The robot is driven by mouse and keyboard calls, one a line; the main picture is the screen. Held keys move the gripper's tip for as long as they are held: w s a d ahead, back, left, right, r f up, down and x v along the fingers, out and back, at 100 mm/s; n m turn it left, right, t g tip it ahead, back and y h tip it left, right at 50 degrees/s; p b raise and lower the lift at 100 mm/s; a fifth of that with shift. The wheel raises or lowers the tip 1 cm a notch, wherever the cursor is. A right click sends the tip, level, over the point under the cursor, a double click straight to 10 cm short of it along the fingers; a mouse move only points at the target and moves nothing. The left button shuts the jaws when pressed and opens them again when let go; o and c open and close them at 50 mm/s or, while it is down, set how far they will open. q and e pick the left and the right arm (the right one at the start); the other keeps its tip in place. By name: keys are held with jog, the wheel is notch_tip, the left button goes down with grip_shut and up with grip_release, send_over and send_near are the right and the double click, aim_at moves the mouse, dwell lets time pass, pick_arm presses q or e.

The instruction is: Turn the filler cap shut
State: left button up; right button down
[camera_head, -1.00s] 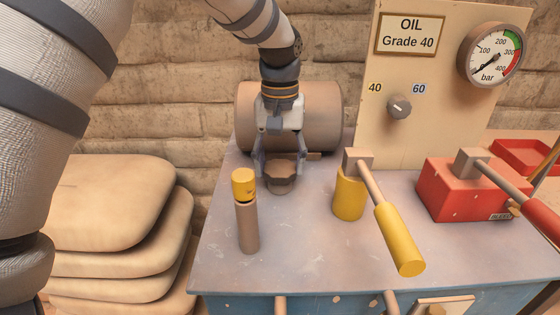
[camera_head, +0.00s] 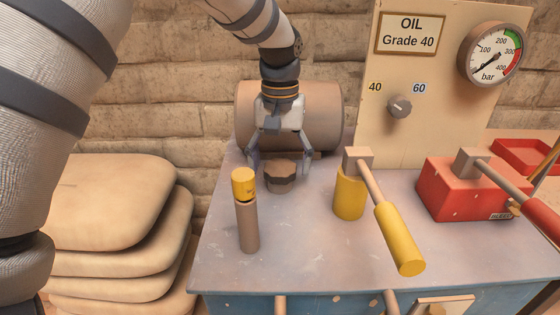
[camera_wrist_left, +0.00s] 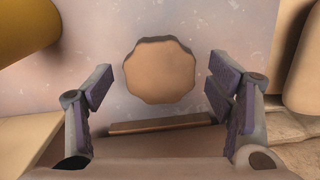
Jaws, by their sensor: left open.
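The brown, many-sided filler cap (camera_head: 280,170) sits on its short neck on the bench top, in front of the brown drum. My left gripper (camera_head: 280,162) is above and around it, pointing down. Its two fingers are spread wide on either side of the cap. In the left wrist view the cap (camera_wrist_left: 160,70) lies between the open fingers (camera_wrist_left: 160,92), with clear gaps on both sides, so nothing touches it. My right gripper is not in view.
A brown post with a yellow top (camera_head: 246,210) stands close in front. To the right are a yellow-handled lever (camera_head: 392,235), a red block with a lever (camera_head: 465,190), and a panel with a knob (camera_head: 399,107) and gauge (camera_head: 494,55). Stacked sacks (camera_head: 110,230) lie left.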

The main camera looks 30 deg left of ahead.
aim_at(280, 166)
pick_arm(q)
notch_tip(280, 166, up, 12)
dwell(0.4)
